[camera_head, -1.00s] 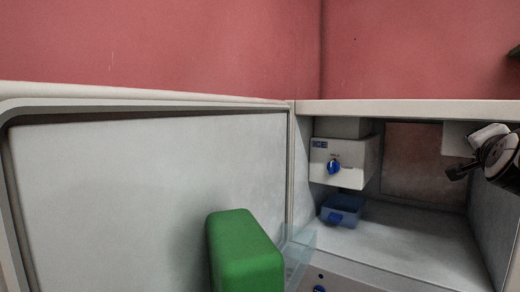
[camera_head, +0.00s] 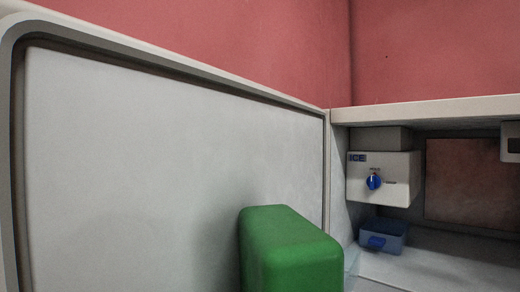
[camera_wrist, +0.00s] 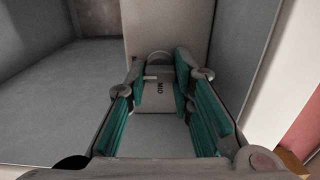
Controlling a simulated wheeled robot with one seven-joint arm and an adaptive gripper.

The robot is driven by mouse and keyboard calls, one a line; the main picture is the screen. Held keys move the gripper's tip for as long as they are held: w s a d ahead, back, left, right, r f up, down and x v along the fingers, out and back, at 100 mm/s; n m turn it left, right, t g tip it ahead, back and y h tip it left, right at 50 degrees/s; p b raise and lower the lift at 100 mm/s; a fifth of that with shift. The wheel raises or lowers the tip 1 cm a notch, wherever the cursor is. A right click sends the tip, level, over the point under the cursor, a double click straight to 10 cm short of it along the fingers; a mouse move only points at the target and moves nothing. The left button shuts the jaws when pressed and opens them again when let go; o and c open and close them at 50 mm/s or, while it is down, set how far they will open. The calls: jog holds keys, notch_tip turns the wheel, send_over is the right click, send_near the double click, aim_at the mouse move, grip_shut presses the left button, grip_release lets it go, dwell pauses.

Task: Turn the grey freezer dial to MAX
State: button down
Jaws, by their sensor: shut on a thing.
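The grey freezer dial (camera_wrist: 158,58) shows in the wrist view as a small rounded grey knob between my fingertips, on a pale housing (camera_wrist: 160,22). The word MID shows just below the knob, between my fingers. My gripper (camera_wrist: 162,75) has teal-padded fingers on both sides of the dial and is shut on it. The fingers hide part of the dial, and I cannot read its exact setting or see a MAX mark. In the head view my gripper is out of frame, and a pale box (camera_head: 511,142) is cut off at the right edge.
A white box marked ICE (camera_head: 404,178) has a blue knob (camera_head: 374,182). A blue bin (camera_head: 384,238) sits below it. A green block (camera_head: 290,255) stands before the large pale door panel (camera_head: 150,150). A compartment wall (camera_wrist: 258,50) is close right of my gripper.

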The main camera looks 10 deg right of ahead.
dwell(0.4)
jog(key=c, duration=1.4)
grip_release()
jog(key=shift+s, duration=0.15)
jog(key=v, duration=1.2)
